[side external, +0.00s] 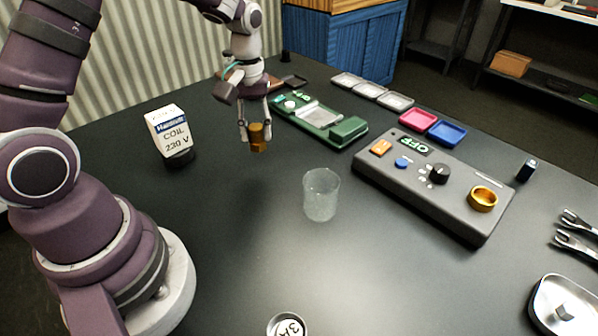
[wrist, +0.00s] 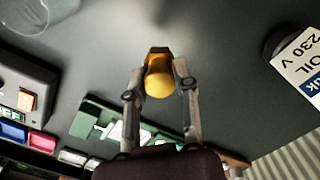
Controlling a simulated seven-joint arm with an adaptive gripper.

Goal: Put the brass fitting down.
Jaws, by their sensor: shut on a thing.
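The brass fitting (side external: 258,137) is a small golden piece held between the fingertips of my gripper (side external: 254,132). In the side external view it appears close to or a little above the dark table, left of the green device; I cannot tell whether it touches. In the wrist view the fitting (wrist: 158,79) shows a rounded yellow body and a darker flat-sided end, between the two fingers of my gripper (wrist: 160,82). The fingers are shut on it.
A coil box (side external: 169,134) stands left, a clear glass (side external: 321,195) stands in front, and a green device (side external: 322,120) lies behind right. A grey control unit (side external: 440,183) with a gold ring is right. Bare table lies between coil box and glass.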

